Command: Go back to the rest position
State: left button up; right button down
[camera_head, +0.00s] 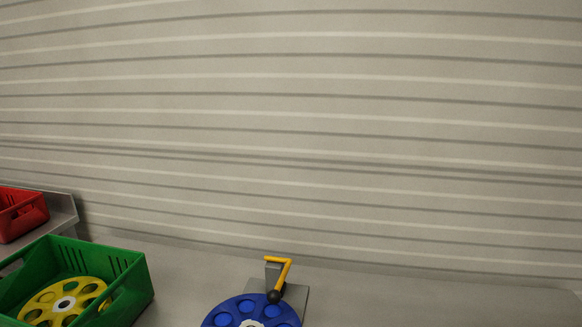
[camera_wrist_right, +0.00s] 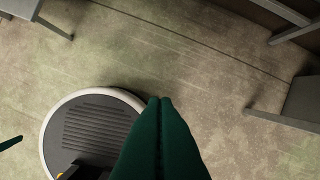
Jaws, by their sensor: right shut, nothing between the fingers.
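My right gripper (camera_wrist_right: 160,105) shows in the right wrist view as two dark green fingers pressed together, with nothing between them. It points down over the floor and is not in the head view. My left gripper is in neither view; a dark green tip at the left edge of the wrist view is too cut off to identify. In the head view no arm is visible.
A blue wheel (camera_head: 250,312) sits by a stand with a yellow crank (camera_head: 283,272) on the grey table (camera_head: 190,265). A green crate (camera_head: 133,292) holds a yellow wheel (camera_head: 62,303). A red crate (camera_head: 22,213) stands at far left.

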jog(key=s+d+f+b, duration=0.1)
jog(key=s+f, duration=0.2)
jog(key=f, duration=0.6)
jog(key=s+f+b, duration=0.1)
jog(key=s+f, duration=0.3)
jog(key=f, duration=0.5)
jog(key=s+d+f+g+b, duration=0.1)
jog(key=s+d+f+b, duration=0.1)
jog(key=s+f, duration=0.8)
jog(key=shift+s+d+f+g, duration=0.2)
jog(key=shift+s+g, duration=0.1)
jog(key=shift+s, duration=0.55)
